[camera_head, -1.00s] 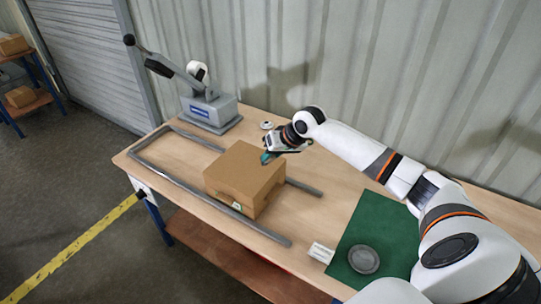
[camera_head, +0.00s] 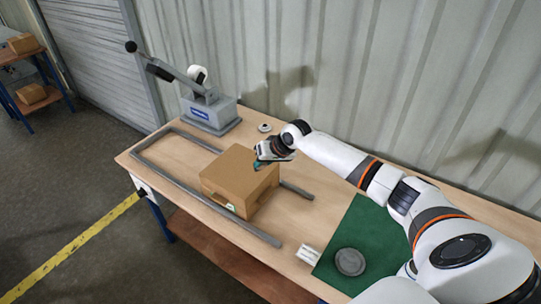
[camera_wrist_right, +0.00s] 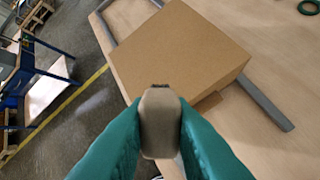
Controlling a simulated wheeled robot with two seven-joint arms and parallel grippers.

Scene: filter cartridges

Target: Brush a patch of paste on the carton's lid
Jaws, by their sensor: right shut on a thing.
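The closed brown carton (camera_head: 232,180) stands on the workbench inside a grey rail frame. Its plain lid (camera_wrist_right: 178,52) fills the middle of the right wrist view, and no paste shows on it. My right gripper (camera_head: 258,166) is over the carton's back right edge in the head view. In the right wrist view its teal fingers (camera_wrist_right: 160,140) are shut on a brush (camera_wrist_right: 160,115) with a beige, rounded body and a dark tip. The tip appears above or near the lid; I cannot tell whether it touches. My left gripper is not in view.
A grey lever press (camera_head: 208,110) stands at the back left of the bench. A grey round dish (camera_head: 350,262) sits on a green mat (camera_head: 362,232), beside a small white block (camera_head: 308,254). A small ring (camera_head: 265,127) lies behind the carton.

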